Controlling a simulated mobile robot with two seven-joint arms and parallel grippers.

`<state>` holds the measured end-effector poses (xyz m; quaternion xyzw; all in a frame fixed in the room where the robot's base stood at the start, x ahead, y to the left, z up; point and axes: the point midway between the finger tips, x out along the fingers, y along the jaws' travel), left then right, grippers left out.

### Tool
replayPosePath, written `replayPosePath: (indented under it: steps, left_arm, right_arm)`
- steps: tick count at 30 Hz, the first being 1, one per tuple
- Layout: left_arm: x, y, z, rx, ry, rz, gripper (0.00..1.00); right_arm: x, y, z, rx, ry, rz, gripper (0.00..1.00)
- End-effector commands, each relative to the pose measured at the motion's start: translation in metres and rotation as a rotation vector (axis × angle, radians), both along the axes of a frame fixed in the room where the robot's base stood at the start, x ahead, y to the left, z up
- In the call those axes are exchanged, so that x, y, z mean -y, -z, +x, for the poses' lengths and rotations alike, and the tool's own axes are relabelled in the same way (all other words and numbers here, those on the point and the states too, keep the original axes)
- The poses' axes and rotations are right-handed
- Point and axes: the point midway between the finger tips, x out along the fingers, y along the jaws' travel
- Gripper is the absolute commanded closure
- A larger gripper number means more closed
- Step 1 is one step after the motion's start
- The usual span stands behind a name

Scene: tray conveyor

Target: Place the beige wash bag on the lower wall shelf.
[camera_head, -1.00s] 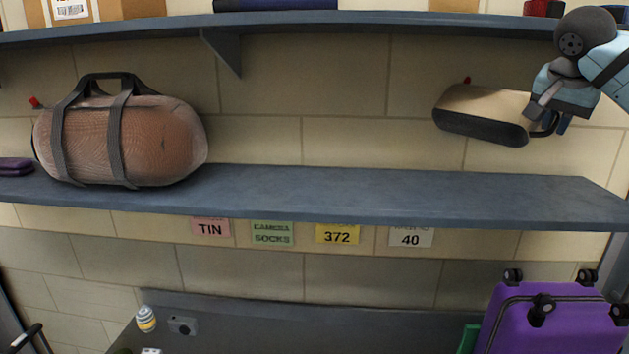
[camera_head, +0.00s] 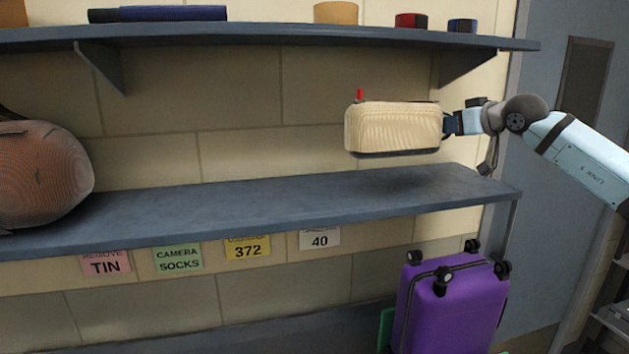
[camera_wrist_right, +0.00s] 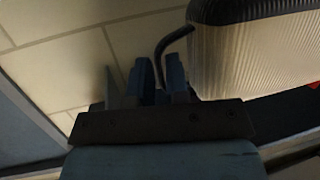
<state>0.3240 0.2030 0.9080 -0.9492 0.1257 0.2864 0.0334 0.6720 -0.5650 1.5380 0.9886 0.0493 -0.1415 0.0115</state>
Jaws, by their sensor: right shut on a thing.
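The beige wash bag (camera_head: 393,128) has a ribbed beige side, a dark base and a red tab on top. My right gripper (camera_head: 450,127) is shut on the dark loop handle at the bag's right end. The bag hangs level in the air above the right part of the lower wall shelf (camera_head: 270,196), apart from it. In the right wrist view the bag (camera_wrist_right: 255,60) shows at the upper right, and the gripper's fingers (camera_wrist_right: 160,75) close on the loop. My left gripper is not in view.
A brown duffel bag (camera_head: 40,175) sits on the lower shelf's left part. The upper shelf (camera_head: 300,38) runs above the bag, with a bracket (camera_head: 465,66) to its right. The lower shelf is bare from the duffel to its right end. A purple suitcase (camera_head: 450,305) stands below.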

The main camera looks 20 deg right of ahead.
Motion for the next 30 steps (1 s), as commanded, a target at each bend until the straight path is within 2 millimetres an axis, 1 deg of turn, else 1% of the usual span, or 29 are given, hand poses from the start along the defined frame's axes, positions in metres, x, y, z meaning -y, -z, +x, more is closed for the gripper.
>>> replayPosePath:
  steps: [2, 5, 9, 13, 20, 24, 26, 30]
  left_arm:
    - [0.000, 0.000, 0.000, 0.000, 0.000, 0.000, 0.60]
    - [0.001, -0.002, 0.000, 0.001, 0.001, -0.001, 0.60]
    - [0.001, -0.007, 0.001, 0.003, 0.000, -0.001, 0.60]
    - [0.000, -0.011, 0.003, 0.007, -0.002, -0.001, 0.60]
    - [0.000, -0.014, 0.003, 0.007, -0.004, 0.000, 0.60]
    - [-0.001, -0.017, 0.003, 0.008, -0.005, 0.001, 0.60]
    - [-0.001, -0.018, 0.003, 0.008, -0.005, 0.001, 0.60]
    - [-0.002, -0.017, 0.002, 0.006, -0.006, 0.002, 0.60]
  right_arm:
    - [0.000, -0.002, 0.000, 0.004, 0.000, 0.003, 1.00]
    - [0.001, 0.004, 0.000, 0.001, 0.001, 0.001, 1.00]
    - [0.001, 0.029, 0.000, -0.003, 0.002, 0.001, 1.00]
    - [0.000, 0.050, -0.001, -0.001, 0.001, 0.002, 1.00]
    - [0.000, 0.069, 0.000, 0.000, 0.001, 0.004, 1.00]
    - [0.000, 0.089, 0.000, -0.003, 0.002, 0.002, 1.00]
    - [0.000, 0.095, 0.000, -0.001, 0.002, 0.002, 1.00]
    - [0.000, 0.099, 0.000, 0.002, 0.001, 0.003, 1.00]
